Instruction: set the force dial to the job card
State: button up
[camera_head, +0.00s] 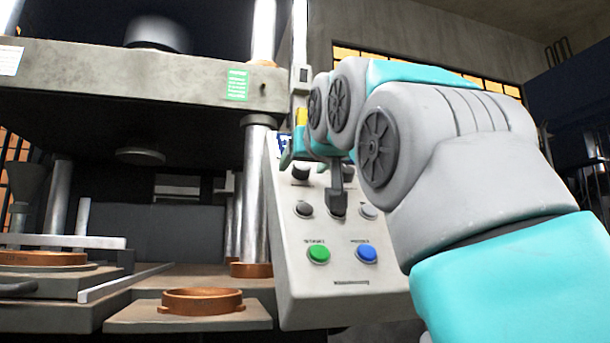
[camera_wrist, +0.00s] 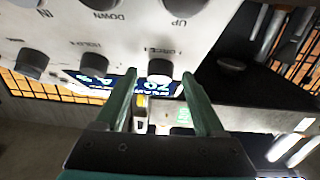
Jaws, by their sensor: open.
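The force dial is a grey knob (camera_wrist: 160,68) beside a partly readable label in the wrist view, where the panel appears upside down. My gripper (camera_wrist: 159,75) is open, its green fingers on either side of the dial. I cannot tell whether they touch it. A lit display (camera_wrist: 104,80) lies behind the fingers and is partly hidden; its digits are hard to read. In the head view, a dark knob (camera_head: 300,173) sits at the panel's upper left, just below my gripper's teal parts. A green card (camera_head: 237,84), possibly the job card, is on the press beam; its text is too small to read.
The tilted control panel (camera_head: 330,290) has a green button (camera_head: 318,254), a blue button (camera_head: 366,253) and several other knobs. The press (camera_head: 130,75) stands at left, with a copper-coloured ring (camera_head: 202,301) on a plate below. My arm covers the panel's right side.

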grip_shut()
dwell(0.5)
jog(key=shift+n+y+b, duration=0.3)
jog(key=shift+n+y, duration=0.1)
jog(key=shift+n, duration=0.3)
jog(key=shift+n+g+y, duration=0.3)
jog(key=shift+n+y, duration=0.3)
jog(key=shift+n, duration=0.1)
jog(key=n, duration=0.1)
jog(key=n+y+p, duration=0.1)
jog(key=n+g+y+p, duration=0.1)
jog(key=shift+w+d+r, duration=0.15)
jog(key=shift+d+r, duration=0.1)
jog(key=n+g+y+p, duration=0.1)
jog(key=n+p, duration=0.1)
jog(key=n+g+y+p, duration=0.1)
jog(key=n+p, duration=0.1)
jog(key=n, duration=0.1)
jog(key=shift+d+r+g, duration=0.15)
jog(key=shift+g, duration=0.15)
jog(key=shift+w+d+f+n+g+y+p, duration=0.1)
jog(key=shift+n+g+y+p, duration=0.1)
jog(key=shift+n+g+p, duration=0.35)
jog(key=shift+f+n+g+y+p, duration=0.1)
jog(key=shift+n+g+y+p, duration=0.15)
jog(key=shift+n+p, duration=0.35)
jog(key=shift+f+n, duration=0.1)
jog(key=shift+n, duration=0.35)
